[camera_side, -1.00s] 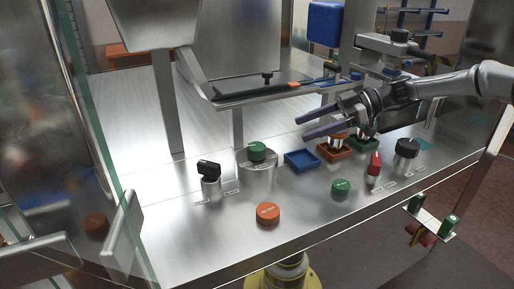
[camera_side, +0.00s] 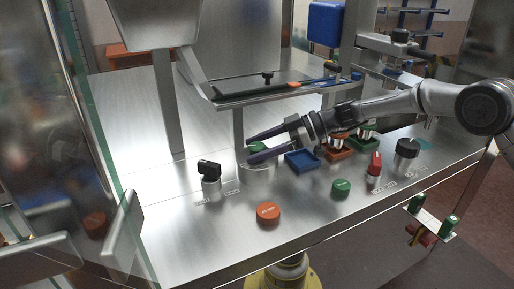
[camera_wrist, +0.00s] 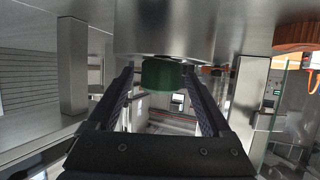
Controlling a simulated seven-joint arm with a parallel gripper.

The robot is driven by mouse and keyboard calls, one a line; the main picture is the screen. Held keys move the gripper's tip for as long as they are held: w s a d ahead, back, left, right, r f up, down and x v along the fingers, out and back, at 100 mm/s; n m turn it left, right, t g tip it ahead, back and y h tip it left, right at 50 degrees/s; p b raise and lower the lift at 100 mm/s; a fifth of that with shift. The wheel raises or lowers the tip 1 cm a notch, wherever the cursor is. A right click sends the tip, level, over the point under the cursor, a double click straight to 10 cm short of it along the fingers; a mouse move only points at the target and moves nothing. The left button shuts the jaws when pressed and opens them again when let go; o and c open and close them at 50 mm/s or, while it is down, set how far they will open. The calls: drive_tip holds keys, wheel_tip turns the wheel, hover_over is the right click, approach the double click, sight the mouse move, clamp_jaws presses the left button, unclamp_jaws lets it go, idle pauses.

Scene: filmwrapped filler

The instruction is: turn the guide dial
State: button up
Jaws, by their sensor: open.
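No readable label marks the guide dial, so I cannot tell which control it is. A green knob (camera_side: 256,146) on a wide silver cylinder (camera_side: 256,173) stands mid-panel. My gripper (camera_side: 250,149) is open, its fingers pointing left around or just in front of this knob in the side view. In the wrist view the green knob (camera_wrist: 161,74) shows between the open fingers (camera_wrist: 159,84), with the silver cylinder (camera_wrist: 165,30) beyond; contact is not clear. A black dial (camera_side: 407,148) stands at the right, and a black handled knob (camera_side: 209,168) at the left.
An orange button (camera_side: 268,212), a green button (camera_side: 341,187) and a red-handled switch (camera_side: 374,163) stand along the front. Blue (camera_side: 302,167), orange and green trays lie behind. A steel rail (camera_side: 265,94) passes above. A glass door (camera_side: 90,130) borders the left.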

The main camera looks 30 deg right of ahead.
drive_tip(key=shift+a, duration=0.1)
drive_tip(key=shift+c, duration=0.2)
clamp_jaws()
